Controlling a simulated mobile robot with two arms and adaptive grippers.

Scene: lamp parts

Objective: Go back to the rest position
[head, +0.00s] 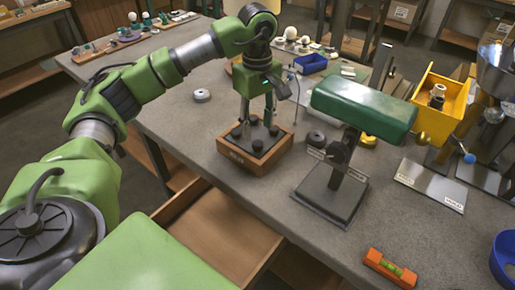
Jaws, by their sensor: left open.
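My left arm is green and reaches in from the left, bent over the workbench (228,197). My left gripper (257,118) points down and is open, with its fingers over a dark-topped wooden block (258,162) that carries several black knobs. I cannot tell whether the fingers touch the knobs. A lamp with a green shade (362,108) stands to the right of the gripper on a dark square base (331,193). My right gripper is not in view.
An open wooden drawer (221,236) juts out at the front. An orange level (390,268) and a blue bowl (504,258) lie front right. A yellow bin (444,101), a labelled plate (430,186) and a blue tray (311,63) stand farther back.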

